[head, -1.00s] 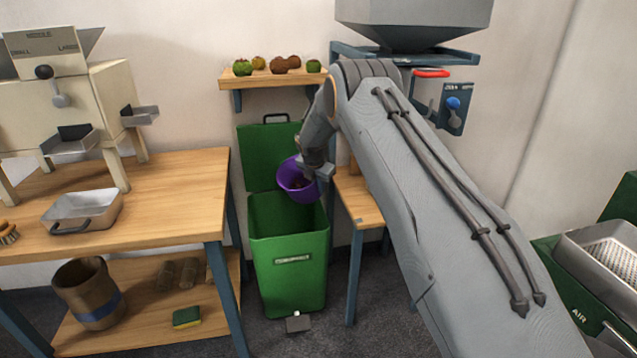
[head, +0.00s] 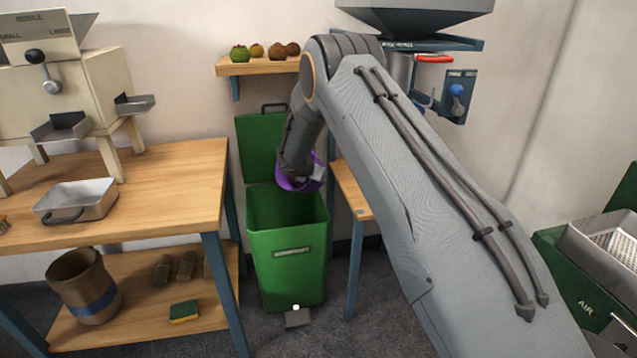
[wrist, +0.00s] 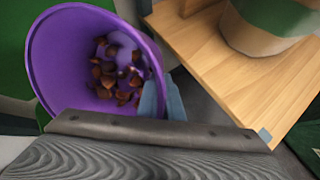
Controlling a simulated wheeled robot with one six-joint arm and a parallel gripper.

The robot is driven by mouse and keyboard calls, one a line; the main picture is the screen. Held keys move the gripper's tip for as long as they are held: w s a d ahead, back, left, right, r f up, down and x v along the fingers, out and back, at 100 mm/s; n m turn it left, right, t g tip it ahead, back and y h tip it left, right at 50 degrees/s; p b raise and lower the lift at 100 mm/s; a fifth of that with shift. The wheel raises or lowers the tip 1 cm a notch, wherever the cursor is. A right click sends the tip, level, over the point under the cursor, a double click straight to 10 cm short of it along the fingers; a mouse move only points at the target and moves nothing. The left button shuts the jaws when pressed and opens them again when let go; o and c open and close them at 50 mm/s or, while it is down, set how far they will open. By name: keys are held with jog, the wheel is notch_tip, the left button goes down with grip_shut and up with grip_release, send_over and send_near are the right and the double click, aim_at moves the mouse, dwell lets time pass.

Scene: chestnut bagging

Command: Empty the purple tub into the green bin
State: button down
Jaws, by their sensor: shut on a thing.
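The purple tub (head: 292,184) is above the green bin (head: 287,248), mostly hidden behind my wrist in the head view. In the wrist view the purple tub (wrist: 52,62) shows its open mouth, with several brown chestnuts (wrist: 118,75) inside at the bottom. My gripper (head: 316,174) is shut on the tub; its grey finger also shows at the tub's wall in the wrist view (wrist: 160,100). The green bin stands open on the floor with its lid raised against the wall.
A wooden table (head: 165,190) with a metal pan (head: 78,200) stands left of the bin. A narrow wooden bench (head: 352,192) stands close at its right. A shelf (head: 258,66) with several husks hangs above. A blue-framed hopper (head: 415,15) is at upper right.

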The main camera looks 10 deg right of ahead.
aim_at(313, 184)
jog(key=shift+a+t+h+b, duration=0.15)
jog(key=shift+t+h+b, duration=0.35)
jog(key=shift+b, duration=0.3)
jog(key=t+h+b, duration=0.1)
jog(key=b, duration=0.1)
jog(key=s+a+f+t+h+b, duration=0.1)
jog(key=t+h+b, duration=0.1)
jog(key=shift+a+n, duration=0.2)
jog(key=shift+n, duration=0.2)
jog(key=t+h+b, duration=0.1)
jog(key=b, duration=0.1)
jog(key=s+a+f+t+h+b, duration=0.1)
jog(key=shift+s+a+b, duration=0.1)
jog(key=shift+s+b, duration=0.05)
jog(key=shift+b, duration=0.2)
jog(key=shift+s+a+r+n+t+h+b, duration=0.3)
jog(key=shift+a+r+t+b, duration=0.2)
jog(key=shift+t, duration=0.25)
jog(key=shift+s+a+r+n+t+h+b, duration=0.2)
jog(key=shift+s+a+r+t+h+b, duration=0.15)
jog(key=shift+t+b, duration=0.35)
jog(key=shift+d, duration=0.1)
